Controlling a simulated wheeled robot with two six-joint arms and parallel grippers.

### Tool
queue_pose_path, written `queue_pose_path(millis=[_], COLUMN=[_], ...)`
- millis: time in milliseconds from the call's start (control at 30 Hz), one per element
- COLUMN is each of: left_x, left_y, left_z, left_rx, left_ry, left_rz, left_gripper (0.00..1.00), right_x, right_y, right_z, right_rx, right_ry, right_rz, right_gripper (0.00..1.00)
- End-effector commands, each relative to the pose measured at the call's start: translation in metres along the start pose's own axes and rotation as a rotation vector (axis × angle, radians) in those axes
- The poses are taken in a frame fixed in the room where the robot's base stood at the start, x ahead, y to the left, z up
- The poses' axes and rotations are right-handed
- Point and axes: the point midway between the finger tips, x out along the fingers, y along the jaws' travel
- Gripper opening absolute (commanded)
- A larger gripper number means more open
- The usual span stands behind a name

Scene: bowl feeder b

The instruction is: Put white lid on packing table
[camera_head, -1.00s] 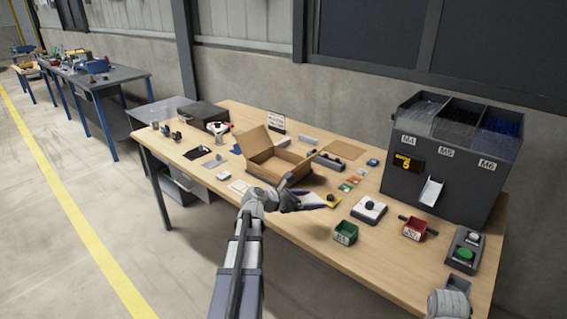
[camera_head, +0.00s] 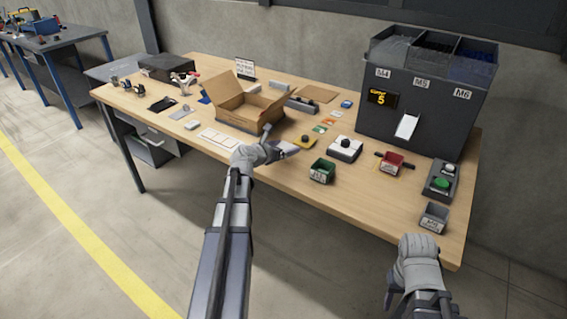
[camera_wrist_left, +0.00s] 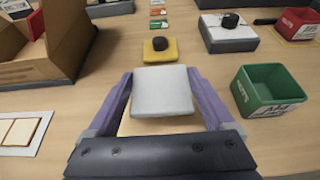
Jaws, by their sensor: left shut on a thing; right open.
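The white lid (camera_wrist_left: 162,90) is a pale, square, flat-topped piece. In the left wrist view it sits between the two purple fingers of my left gripper (camera_wrist_left: 160,92), which is shut on it. I cannot tell whether the lid touches the tabletop. My right gripper (camera_head: 415,262) is open and empty, low at the table's front right edge; its fingers are hard to make out.
Close by are an open cardboard box (camera_head: 246,108), a yellow block with a black knob (camera_head: 304,141), a white block with a black knob (camera_head: 344,149) and a green bin (camera_head: 321,171). A red bin (camera_head: 390,162) and a dark dispenser (camera_head: 425,100) stand right. Bare wood lies along the front edge.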

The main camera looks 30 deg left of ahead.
Motion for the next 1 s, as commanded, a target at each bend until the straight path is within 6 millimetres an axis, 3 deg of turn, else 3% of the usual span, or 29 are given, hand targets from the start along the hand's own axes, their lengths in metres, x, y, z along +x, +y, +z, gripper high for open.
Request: queue_pose_path(millis=[33,267,567,1000], left_x=[0.003,0.004,0.017,0.018], left_y=[0.0,0.0,0.0,0.0], left_z=[-0.007,-0.009,-0.041,-0.044], left_rx=[0.0,0.0,0.0,0.0], left_ry=[0.0,0.0,0.0,0.0], left_rz=[0.0,0.0,0.0,0.0], left_gripper=[0.33,0.33,0.33,0.33], right_x=[0.008,0.01,0.044,0.047], right_y=[-0.001,-0.001,-0.004,-0.004], right_z=[-0.001,-0.001,-0.003,-0.003], right_rx=[0.0,0.0,0.0,0.0], right_ry=[0.0,0.0,0.0,0.0], right_rz=[0.0,0.0,0.0,0.0], right_gripper=[0.5,0.5,0.5,0.5])
